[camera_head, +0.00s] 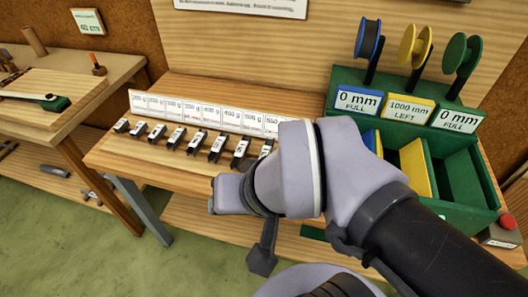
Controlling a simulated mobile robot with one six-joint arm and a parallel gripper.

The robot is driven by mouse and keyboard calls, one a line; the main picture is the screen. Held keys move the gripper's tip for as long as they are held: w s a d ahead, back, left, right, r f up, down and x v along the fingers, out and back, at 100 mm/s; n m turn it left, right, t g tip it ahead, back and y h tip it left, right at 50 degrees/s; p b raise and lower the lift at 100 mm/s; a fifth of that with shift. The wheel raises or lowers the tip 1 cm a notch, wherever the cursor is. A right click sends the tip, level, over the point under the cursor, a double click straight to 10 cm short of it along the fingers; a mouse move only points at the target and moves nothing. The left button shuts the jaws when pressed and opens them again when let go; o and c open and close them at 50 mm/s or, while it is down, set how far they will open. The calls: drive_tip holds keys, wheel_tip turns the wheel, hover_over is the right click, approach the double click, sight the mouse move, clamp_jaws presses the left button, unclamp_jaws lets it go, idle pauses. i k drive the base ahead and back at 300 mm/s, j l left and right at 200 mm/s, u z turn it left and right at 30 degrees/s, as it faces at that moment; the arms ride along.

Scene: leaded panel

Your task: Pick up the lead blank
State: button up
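A row of small dark pieces with white tags (177,138) lies on the wooden bench, in front of a strip of gram labels (205,115). I cannot tell which of them, if any, is the lead blank. My arm comes in from the lower right and covers the right end of the row. A dark part at my arm's end, probably my gripper (263,258), hangs in front of the bench's front edge, apart from the row. Its fingers are not clear, so I cannot tell whether it is open or holds anything.
A green rack (485,160) with blue, yellow and green spools and bins stands at the right. A red button (508,221) is at its right. Another wooden table (60,95) with a green-headed brush (52,102) is at the left. Green floor (110,255) is open at lower left.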

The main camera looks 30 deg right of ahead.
sight(238, 160)
drive_tip(key=i+j+z, duration=0.3)
drive_tip(key=i+j, duration=0.2)
drive_tip(key=j, duration=0.2)
drive_tip(key=i+j+z, duration=0.15)
drive_tip(key=j, duration=0.25)
drive_tip(key=i, duration=0.1)
